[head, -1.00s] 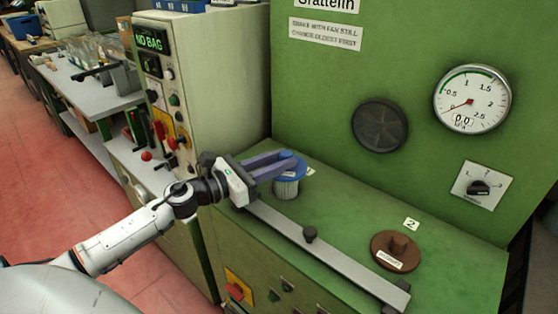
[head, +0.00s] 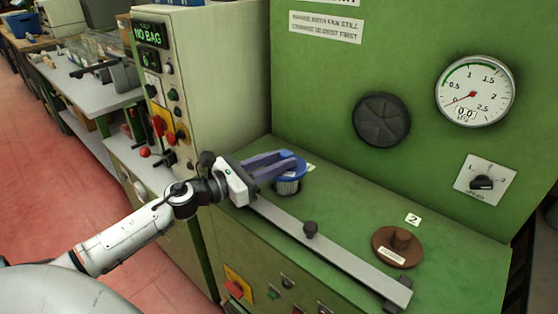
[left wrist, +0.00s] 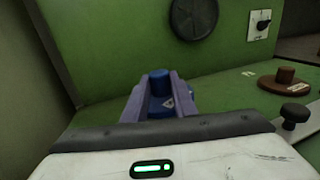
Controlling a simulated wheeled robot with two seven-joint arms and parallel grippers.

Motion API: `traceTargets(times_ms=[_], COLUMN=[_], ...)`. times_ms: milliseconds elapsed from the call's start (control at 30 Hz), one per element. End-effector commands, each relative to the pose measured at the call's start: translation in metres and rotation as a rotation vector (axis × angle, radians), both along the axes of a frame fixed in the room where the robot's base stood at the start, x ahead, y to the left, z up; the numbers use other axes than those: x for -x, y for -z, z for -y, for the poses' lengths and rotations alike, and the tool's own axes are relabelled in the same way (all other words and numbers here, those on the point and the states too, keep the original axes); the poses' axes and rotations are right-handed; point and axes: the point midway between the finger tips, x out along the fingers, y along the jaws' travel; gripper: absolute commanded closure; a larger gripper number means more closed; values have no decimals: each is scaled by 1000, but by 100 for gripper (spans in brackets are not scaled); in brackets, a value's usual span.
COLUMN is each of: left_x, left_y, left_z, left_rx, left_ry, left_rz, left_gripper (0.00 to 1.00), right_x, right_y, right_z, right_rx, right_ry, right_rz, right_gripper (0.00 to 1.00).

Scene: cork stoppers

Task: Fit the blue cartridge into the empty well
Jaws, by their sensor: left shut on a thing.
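The blue cartridge (head: 291,175) has a bright blue flanged top over a pale body, and stands upright at the back left of the green machine's top. My left gripper (head: 283,161) is shut on its blue knob, which shows between the purple fingers in the left wrist view (left wrist: 160,84). Little of the pale body shows below the flange; its lower part looks sunk into the machine top. The well's opening is hidden under the cartridge. My right gripper is not in view.
A brown round plug (head: 398,247) with a knob sits by the "2" label (head: 413,219). A grey bar (head: 330,250) with a black knob (head: 310,229) runs along the front edge. The green back panel carries a gauge (head: 474,91) and a dial (head: 484,183).

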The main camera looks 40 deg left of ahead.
Motion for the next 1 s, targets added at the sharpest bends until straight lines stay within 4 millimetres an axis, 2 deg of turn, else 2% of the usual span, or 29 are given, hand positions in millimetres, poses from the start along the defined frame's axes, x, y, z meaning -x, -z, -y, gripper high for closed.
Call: traceTargets(times_ms=[1000], left_x=[0], left_y=[15], left_z=[0], left_rx=[0], left_ry=[0], left_rz=[2], left_gripper=[100], right_x=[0], right_y=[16], right_z=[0], right_rx=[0], right_ry=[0], right_rz=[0], right_gripper=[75])
